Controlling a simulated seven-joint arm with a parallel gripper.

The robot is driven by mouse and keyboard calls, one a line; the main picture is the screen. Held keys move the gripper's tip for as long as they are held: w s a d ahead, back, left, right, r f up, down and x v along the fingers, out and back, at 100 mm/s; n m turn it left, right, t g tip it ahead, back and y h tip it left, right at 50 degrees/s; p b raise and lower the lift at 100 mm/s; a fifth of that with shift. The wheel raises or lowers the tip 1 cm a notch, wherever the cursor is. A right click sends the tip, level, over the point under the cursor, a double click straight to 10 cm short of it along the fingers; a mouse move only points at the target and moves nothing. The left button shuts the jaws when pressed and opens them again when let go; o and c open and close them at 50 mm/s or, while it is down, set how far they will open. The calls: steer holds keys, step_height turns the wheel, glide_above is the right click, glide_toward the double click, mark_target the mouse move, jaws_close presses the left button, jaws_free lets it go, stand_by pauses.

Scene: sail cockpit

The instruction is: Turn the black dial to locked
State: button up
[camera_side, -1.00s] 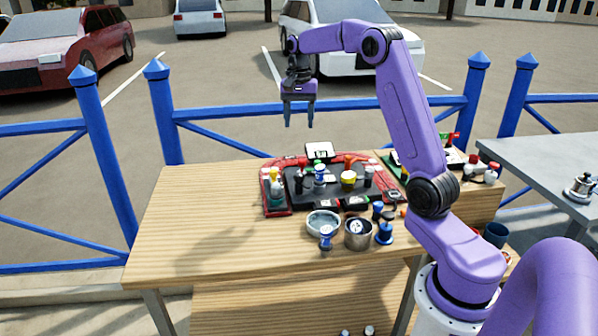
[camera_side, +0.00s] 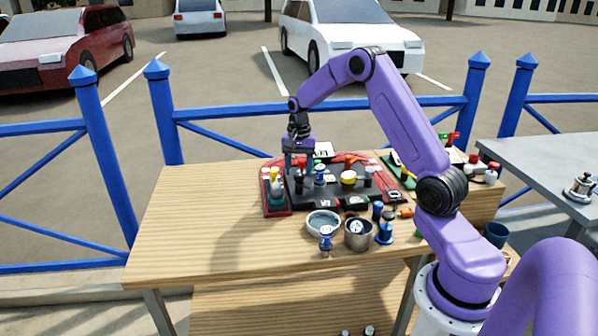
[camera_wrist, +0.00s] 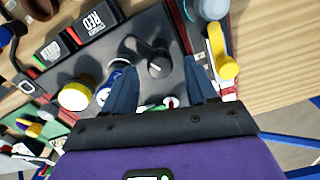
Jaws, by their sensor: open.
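The black dial (camera_wrist: 158,66) stands on a dark grey panel (camera_wrist: 140,35). In the wrist view it shows between and just beyond the tips of my gripper (camera_wrist: 160,72). In the side view my gripper (camera_side: 298,165) is low over the left part of the panel, and the dial (camera_side: 299,185) shows small below it. The jaws are open, with one finger on each side of the dial in the picture. I cannot tell whether they touch it. The dial's markings are too small to read.
A blue-and-white knob (camera_wrist: 112,78) stands close to the left finger, with a yellow knob (camera_wrist: 75,96) further left. A yellow-handled part (camera_wrist: 224,62) is right of the panel. A bowl (camera_side: 323,223) and a metal cup (camera_side: 357,233) stand in front. The table's left side is clear.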

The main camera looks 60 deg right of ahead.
steer(key=shift+f, duration=0.7)
steer(key=c, duration=1.1)
steer(key=shift+o, duration=0.2)
steer(key=shift+n, duration=0.4)
steer(key=n, duration=0.5)
steer(key=shift+n, duration=0.3)
steer(key=n, duration=0.5)
steer(key=shift+n, duration=0.4)
